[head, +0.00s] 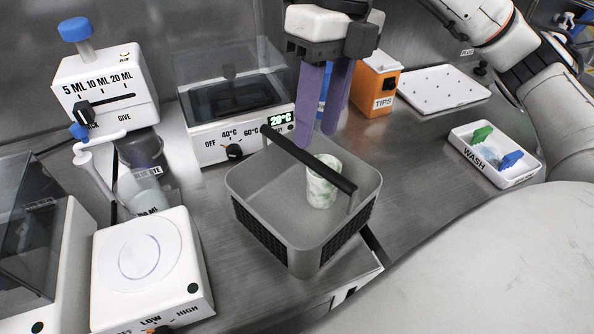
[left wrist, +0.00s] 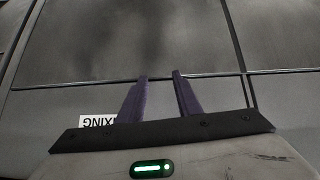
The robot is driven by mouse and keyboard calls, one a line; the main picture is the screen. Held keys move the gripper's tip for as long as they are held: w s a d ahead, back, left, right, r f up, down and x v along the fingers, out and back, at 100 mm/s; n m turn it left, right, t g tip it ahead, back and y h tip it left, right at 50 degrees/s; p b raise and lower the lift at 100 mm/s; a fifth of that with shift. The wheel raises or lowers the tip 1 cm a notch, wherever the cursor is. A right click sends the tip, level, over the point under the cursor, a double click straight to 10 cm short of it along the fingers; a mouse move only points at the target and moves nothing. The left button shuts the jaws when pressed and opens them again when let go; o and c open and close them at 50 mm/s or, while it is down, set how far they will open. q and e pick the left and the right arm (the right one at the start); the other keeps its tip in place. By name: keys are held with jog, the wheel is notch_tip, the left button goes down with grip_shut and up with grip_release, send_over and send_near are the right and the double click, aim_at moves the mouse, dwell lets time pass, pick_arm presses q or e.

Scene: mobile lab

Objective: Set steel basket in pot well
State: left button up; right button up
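The grey basket (head: 250,185) with dark mesh sides and a black bar handle (head: 335,176) stands on the steel counter. A white-green marbled cup (head: 322,190) shows inside it, partly behind the handle. A white heater unit (head: 215,145) behind it has a dark recessed well (head: 232,97) under a raised clear lid; it reads 20°C. My right gripper (head: 317,140) points down over the basket, fingers apart, tips at or just behind the handle; contact cannot be told. My left gripper (left wrist: 160,75) shows only in the left wrist view, fingers apart and empty.
A white hotplate (head: 185,255), beaker (head: 150,190) and dispenser (head: 105,90) stand left. An orange tips box (head: 376,85), white rack (head: 440,88) and wash tray (head: 525,178) stand right. Dark panels (left wrist: 200,40) with a white label (left wrist: 98,121) face my left gripper.

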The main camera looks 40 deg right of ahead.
aim_at(308, 154)
jog(key=f, duration=0.2)
jog(key=a+f, duration=0.1)
jog(key=f, duration=0.1)
jog(key=a+f, duration=0.1)
jog(key=f, duration=0.1)
jog(key=shift+s+f, duration=0.2)
jog(key=shift+s, duration=0.05)
grip_shut()
jog(key=shift+r, duration=0.1)
dwell(1.1)
